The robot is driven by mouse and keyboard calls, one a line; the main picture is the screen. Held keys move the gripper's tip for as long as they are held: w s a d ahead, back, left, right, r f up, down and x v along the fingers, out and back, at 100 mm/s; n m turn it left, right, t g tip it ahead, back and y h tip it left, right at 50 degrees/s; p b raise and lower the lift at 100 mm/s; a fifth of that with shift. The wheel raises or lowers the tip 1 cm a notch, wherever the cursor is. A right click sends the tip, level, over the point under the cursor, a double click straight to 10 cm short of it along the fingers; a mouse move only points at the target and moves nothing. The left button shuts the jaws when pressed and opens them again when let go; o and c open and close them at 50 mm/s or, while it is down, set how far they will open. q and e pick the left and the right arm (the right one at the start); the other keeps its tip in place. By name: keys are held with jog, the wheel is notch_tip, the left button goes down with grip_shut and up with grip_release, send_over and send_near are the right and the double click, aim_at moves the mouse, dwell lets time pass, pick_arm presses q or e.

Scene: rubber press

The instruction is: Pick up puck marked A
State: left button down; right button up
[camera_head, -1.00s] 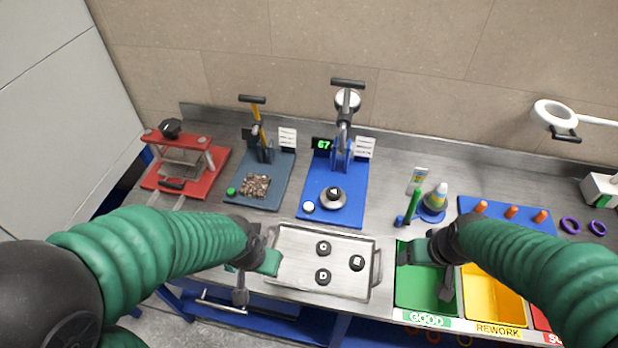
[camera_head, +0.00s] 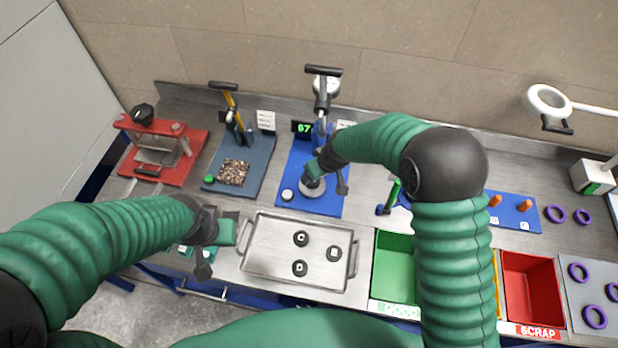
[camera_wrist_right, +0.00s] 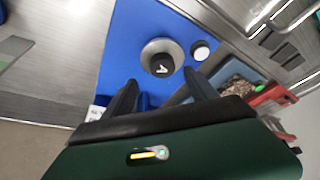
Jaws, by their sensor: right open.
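The puck marked A (camera_wrist_right: 161,64) is a black disc with a white letter. It sits on a round silver pedestal (camera_wrist_right: 175,49) on the blue press base (camera_wrist_right: 127,60) in the right wrist view. My right gripper (camera_wrist_right: 164,90) is open, with its two dark fingers pointing toward the puck and nothing between them. In the head view my right gripper (camera_head: 328,174) is over the pedestal (camera_head: 313,190) and partly covers the puck. My left gripper (camera_head: 214,245) is at the left end of the metal tray (camera_head: 247,248); its jaw state is unclear.
Several black pucks, including C (camera_head: 301,239) and D (camera_head: 299,268), lie in the tray. The press column and handle (camera_head: 323,72) rise behind the pedestal. A white button (camera_head: 287,195) is beside it. A green bin (camera_head: 394,262) and red bin (camera_head: 530,285) are at right.

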aim_at(317, 182)
jog(key=x, duration=0.1)
jog(key=p+x, duration=0.2)
jog(key=x, duration=0.1)
jog(key=shift+s+d+f, duration=0.15)
jog(key=shift+s+d, duration=0.1)
jog(key=shift+s, duration=0.05)
jog(key=shift+w+a+f, duration=0.1)
jog(key=shift+a+f, duration=0.1)
jog(key=shift+a, duration=0.05)
jog(key=shift+a+f, duration=0.1)
jog(key=shift+a, duration=0.25)
jog(key=shift+w+a, duration=0.1)
jog(key=shift+a, duration=0.1)
jog(key=shift+c, duration=0.5)
jog(key=shift+a, duration=0.1)
jog(key=shift+c, duration=2.4)
jog(key=shift+d, duration=0.55)
jog(key=c, duration=0.7)
grip_shut()
pick_arm(q)
jog(key=r, duration=0.1)
jog(key=d+r, duration=0.1)
jog(key=shift+s+d+r, duration=0.2)
jog(key=shift+r, duration=0.1)
